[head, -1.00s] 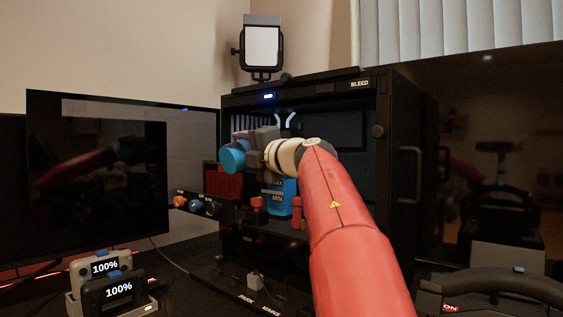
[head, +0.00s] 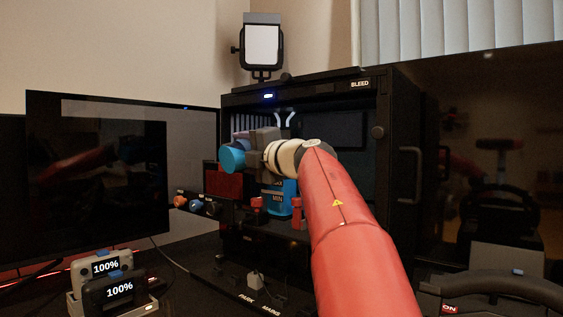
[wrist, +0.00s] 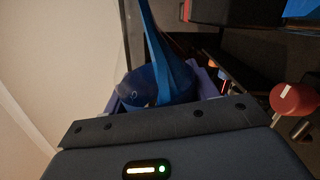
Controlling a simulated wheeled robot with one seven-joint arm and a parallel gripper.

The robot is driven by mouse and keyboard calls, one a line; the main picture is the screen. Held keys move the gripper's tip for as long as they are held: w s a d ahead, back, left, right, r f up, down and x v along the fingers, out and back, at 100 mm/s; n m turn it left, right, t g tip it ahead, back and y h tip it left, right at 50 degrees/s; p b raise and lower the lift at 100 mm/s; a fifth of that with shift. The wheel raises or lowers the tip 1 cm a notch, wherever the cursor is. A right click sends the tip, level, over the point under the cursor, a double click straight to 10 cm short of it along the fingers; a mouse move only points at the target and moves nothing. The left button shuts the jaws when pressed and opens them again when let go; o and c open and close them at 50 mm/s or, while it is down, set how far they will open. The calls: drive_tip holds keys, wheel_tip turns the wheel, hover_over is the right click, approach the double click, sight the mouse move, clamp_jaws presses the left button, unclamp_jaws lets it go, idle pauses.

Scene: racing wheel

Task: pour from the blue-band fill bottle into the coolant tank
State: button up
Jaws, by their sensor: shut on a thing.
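My gripper (head: 246,146) is shut on the blue-band fill bottle (head: 232,157), at the front left of the open black cabinet. In the head view, only a blue rounded part of the bottle shows. In the wrist view, the blue bottle (wrist: 139,88) sits between the lavender fingers of my gripper (wrist: 160,96). A blue tapered streak (wrist: 166,62) runs up from it; I cannot tell whether it is liquid or a spout. The coolant tank (head: 278,196), blue with a MIN mark, stands inside the cabinet below my wrist, partly covered. Its opening and liquid level are hidden.
Red knobs (head: 257,203) stand beside the tank. A monitor (head: 95,170) is at the left, with two 100% displays (head: 119,290) in front. The cabinet door (head: 405,150) stands at the right. A steering wheel (head: 500,285) is at lower right.

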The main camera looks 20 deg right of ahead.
drive_tip(key=shift+m+p, duration=0.3)
drive_tip(key=shift+p, duration=0.05)
idle(0.5)
drive_tip(key=shift+r+m+p, duration=0.35)
drive_tip(key=shift+r+m, duration=0.35)
drive_tip(key=shift+m, duration=0.2)
idle(1.5)
wheel_tip(320, 180, down, 3)
drive_tip(key=n+b, duration=0.1)
drive_tip(key=b, duration=0.1)
drive_tip(key=n+b, duration=0.2)
drive_tip(key=shift+d+r+n, duration=0.1)
drive_tip(key=shift+r+n, duration=0.1)
drive_tip(key=shift+n, duration=0.1)
drive_tip(key=shift+w+r+n+p, duration=0.15)
drive_tip(key=shift+r+n+p, duration=0.35)
drive_tip(key=shift+r+p, duration=0.2)
